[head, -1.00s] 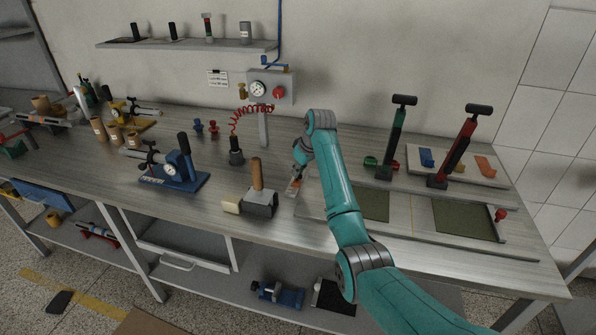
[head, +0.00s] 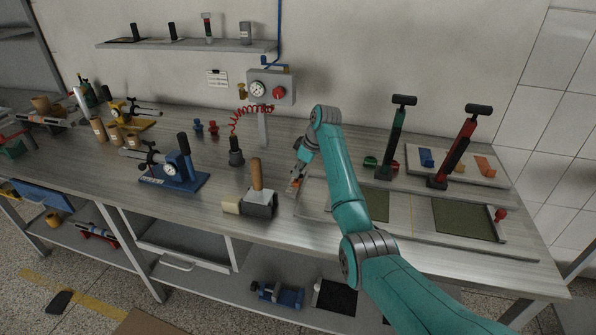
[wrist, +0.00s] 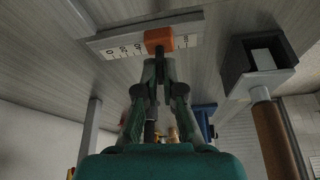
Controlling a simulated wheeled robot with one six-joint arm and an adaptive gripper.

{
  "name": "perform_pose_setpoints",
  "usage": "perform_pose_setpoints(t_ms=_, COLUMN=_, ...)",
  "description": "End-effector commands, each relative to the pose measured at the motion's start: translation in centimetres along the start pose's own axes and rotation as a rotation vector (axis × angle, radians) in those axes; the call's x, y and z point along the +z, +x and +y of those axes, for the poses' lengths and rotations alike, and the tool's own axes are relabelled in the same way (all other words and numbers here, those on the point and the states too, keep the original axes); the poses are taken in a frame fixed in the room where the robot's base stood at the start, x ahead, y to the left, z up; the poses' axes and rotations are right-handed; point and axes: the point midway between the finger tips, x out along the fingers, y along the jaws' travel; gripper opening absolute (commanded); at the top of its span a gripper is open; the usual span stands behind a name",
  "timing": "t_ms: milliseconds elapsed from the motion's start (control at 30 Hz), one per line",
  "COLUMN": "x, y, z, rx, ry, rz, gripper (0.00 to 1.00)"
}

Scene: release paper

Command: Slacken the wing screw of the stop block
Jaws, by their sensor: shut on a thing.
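The orange stop block (wrist: 158,38) sits on a pale numbered scale (wrist: 108,47) in the wrist view. In the head view the scale and block show only small, below my gripper (head: 297,178) at the left end of the grey plate. In the wrist view the fingertips of my gripper (wrist: 158,72) are close together right against the block's near side. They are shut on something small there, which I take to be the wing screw. The fingertips hide the screw, so its angle cannot be seen.
A dark block tool with a wooden handle (head: 257,176) stands just left of my gripper; its handle also shows in the wrist view (wrist: 273,140).

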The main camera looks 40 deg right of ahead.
Motion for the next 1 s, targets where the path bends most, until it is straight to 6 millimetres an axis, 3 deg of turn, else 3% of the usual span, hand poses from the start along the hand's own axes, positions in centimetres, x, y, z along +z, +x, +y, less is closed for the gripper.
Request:
perform_pose_setpoints(t_ms=67, x=0.0, y=0.0, z=0.0, rx=0.0, ry=0.0, rz=0.0, gripper=0.0)
perform_pose_setpoints(t_ms=100, x=0.0, y=0.0, z=0.0, rx=0.0, ry=0.001, rz=0.0, gripper=0.16)
perform_pose_setpoints(t_ms=167, x=0.0, y=0.0, z=0.0, rx=0.0, ry=0.001, rz=0.0, gripper=0.31)
perform_pose_setpoints(t_ms=567, x=0.0, y=-0.6, z=0.1, rx=0.002, ry=0.001, rz=0.002, gripper=0.31)
perform_pose_setpoints(t_ms=1000, x=0.0, y=-8.4, z=0.1, rx=0.004, ry=0.002, rz=0.002, gripper=0.31)
